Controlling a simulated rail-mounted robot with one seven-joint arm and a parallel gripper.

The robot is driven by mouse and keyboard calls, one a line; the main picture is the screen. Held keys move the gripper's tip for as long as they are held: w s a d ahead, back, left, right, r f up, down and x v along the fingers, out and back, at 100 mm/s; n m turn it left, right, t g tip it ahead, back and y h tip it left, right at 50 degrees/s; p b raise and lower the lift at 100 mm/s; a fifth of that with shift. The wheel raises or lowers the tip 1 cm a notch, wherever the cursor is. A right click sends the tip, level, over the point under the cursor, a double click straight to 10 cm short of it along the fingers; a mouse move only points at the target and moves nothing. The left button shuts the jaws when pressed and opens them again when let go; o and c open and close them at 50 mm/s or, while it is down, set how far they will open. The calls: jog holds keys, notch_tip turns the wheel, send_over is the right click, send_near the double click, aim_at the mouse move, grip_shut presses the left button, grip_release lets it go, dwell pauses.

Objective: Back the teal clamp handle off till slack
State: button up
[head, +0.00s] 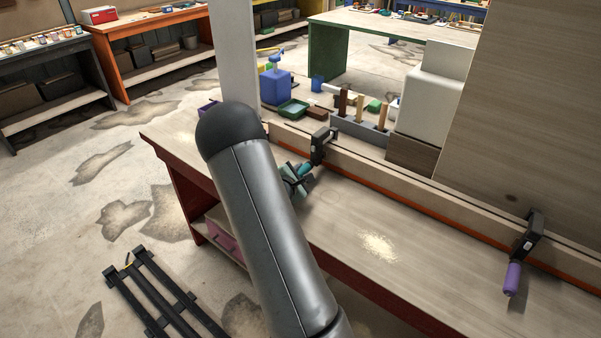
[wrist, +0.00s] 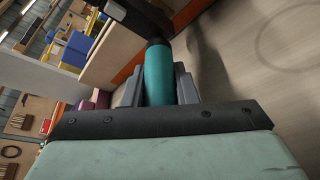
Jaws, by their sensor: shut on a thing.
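The teal clamp handle (wrist: 159,75) stands between the two grey fingers of my gripper (wrist: 158,88) in the wrist view, and the fingers are shut on it. In the head view the teal handle (head: 305,169) shows as a small piece just beyond my gripper (head: 296,176). It belongs to a black clamp (head: 322,146) set on the long pale wooden strip (head: 375,165) along the bench. My own arm hides part of the bench near it. How tightly the clamp's jaws press cannot be seen.
A second clamp (head: 530,236) with a purple handle (head: 512,278) sits on the strip at the right. Behind the strip stand a blue container (head: 276,86), a green tray (head: 293,109) and a grey tool rack (head: 360,133). The bench top (head: 400,262) in front is clear.

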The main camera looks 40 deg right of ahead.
jog(key=n+g+p, duration=0.1)
jog(key=n, duration=0.1)
jog(key=shift+n+g, duration=0.4)
jog(key=n+g+p, duration=0.1)
jog(key=n+p, duration=0.1)
jog(key=p, duration=0.1)
jog(key=shift+r+g, duration=0.1)
jog(key=shift+g, duration=0.2)
jog(key=n+g+p, duration=0.2)
jog(key=n+p, duration=0.2)
jog(key=shift+s+g+h, duration=0.15)
jog(key=shift+g+h, duration=0.25)
jog(key=shift+f+n, duration=0.2)
jog(key=shift+n, duration=0.1)
jog(key=o, duration=1)
jog(key=b+v, duration=0.3)
jog(key=v, duration=1.4)
jog(key=shift+a, duration=0.25)
